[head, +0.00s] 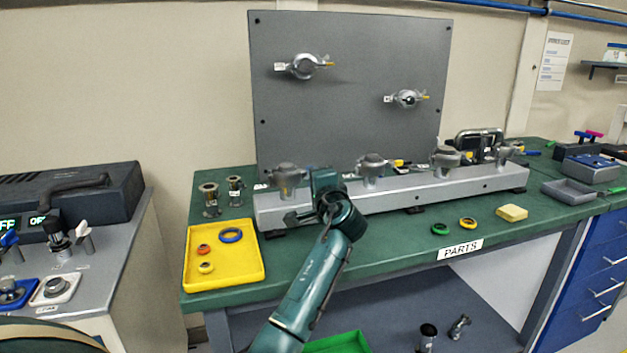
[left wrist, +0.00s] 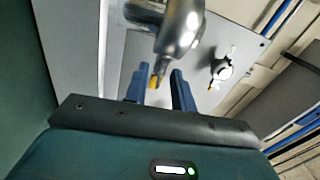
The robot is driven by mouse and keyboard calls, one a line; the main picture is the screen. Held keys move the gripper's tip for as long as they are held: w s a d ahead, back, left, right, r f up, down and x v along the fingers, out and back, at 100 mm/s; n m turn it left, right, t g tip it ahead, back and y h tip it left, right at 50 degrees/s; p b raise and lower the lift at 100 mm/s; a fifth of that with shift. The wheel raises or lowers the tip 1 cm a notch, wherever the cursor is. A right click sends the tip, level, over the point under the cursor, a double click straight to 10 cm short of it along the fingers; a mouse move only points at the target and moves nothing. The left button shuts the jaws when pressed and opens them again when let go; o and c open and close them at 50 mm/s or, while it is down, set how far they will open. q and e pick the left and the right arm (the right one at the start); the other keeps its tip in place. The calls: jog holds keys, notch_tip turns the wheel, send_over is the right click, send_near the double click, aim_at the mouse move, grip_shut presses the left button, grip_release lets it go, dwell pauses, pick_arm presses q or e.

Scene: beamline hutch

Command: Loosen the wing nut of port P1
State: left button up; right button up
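A row of grey clamped ports stands on a long grey rail (head: 400,195) on the green bench. The leftmost port (head: 287,178) is beside my left gripper (head: 324,188); I cannot read its label, so I cannot tell if it is P1. In the left wrist view a shiny clamp (left wrist: 180,30) has a yellow-tipped wing nut (left wrist: 155,78) pointing down between the two blue fingers of my left gripper (left wrist: 158,88). The fingers stand apart, and I see no clear contact. In the head view the gripper hides that wing nut. My right gripper is not in view.
A grey upright panel (head: 350,90) behind the rail carries two more clamped ports (head: 304,66). A yellow tray (head: 222,272) with rings lies at the bench's left end. Loose rings (head: 440,228) and a yellow block (head: 511,213) lie along the front edge.

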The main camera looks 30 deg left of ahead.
pick_arm(q)
jog(key=shift+c, duration=0.3)
grip_shut()
